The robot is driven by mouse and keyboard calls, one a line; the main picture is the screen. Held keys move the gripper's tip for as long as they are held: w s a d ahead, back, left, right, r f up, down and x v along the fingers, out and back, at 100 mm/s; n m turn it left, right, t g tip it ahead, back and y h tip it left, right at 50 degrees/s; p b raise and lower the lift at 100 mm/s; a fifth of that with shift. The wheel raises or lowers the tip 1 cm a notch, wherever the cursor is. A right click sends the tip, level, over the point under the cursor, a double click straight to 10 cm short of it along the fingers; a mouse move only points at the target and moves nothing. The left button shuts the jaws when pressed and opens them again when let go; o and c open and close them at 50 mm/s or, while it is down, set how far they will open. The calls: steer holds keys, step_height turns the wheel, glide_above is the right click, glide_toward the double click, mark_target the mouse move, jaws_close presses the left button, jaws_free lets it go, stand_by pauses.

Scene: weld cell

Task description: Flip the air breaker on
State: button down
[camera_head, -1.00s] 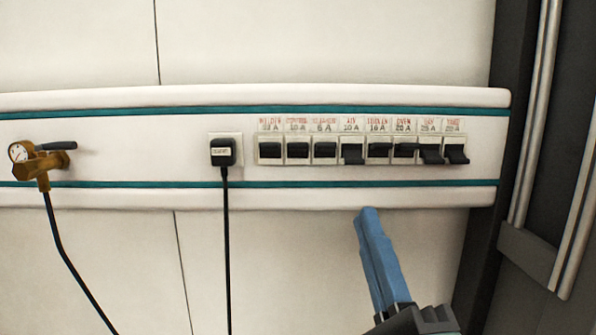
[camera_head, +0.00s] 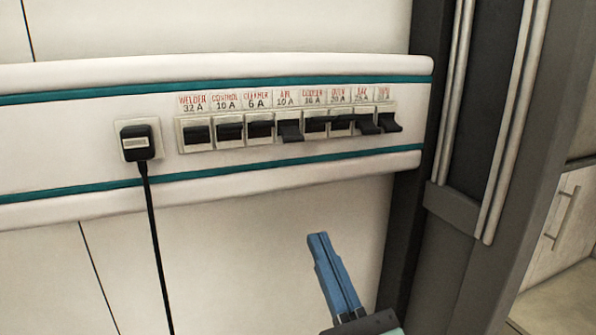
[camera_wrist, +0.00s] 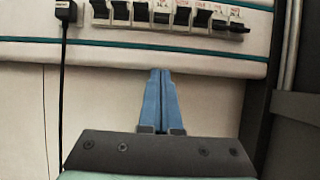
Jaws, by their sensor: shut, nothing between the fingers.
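The air breaker (camera_head: 290,131) is the fourth black switch from the left in the row, under a red label reading AIR with 10 A. Its lever sticks out and down, lower than the levers of its neighbours. In the wrist view the air breaker (camera_wrist: 161,16) is at the top, almost straight above the fingertips. My gripper (camera_head: 318,238) has blue fingers pressed together with nothing between them. It is below the wall rail, apart from the switches. The fingers (camera_wrist: 160,73) point up toward the row in the wrist view.
Several other labelled breakers flank it closely, including the cleaner breaker (camera_head: 260,129) on its left. A black plug (camera_head: 137,142) with a hanging cable is left of the row. A dark post (camera_head: 405,165) stands right. The wall below the rail is clear.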

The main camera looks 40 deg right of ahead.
mark_target(291, 135)
steer(key=p+x, duration=0.3)
steer(key=x, duration=0.7)
steer(key=shift+w+r+p, duration=0.15)
steer(key=shift+r+p, duration=0.1)
steer(key=shift+p, duration=0.15)
steer(key=shift+s+a+r+p, duration=0.1)
steer(key=shift+s+r+p, duration=0.05)
steer(key=shift+r+p, duration=0.4)
steer(key=shift+s+r+p, duration=0.15)
steer(key=shift+r+p, duration=0.25)
steer(key=shift+r, duration=0.15)
steer(key=shift+s+a+r+p, duration=0.1)
steer(key=shift+s+r+p, duration=0.15)
steer(key=shift+r+p, duration=0.3)
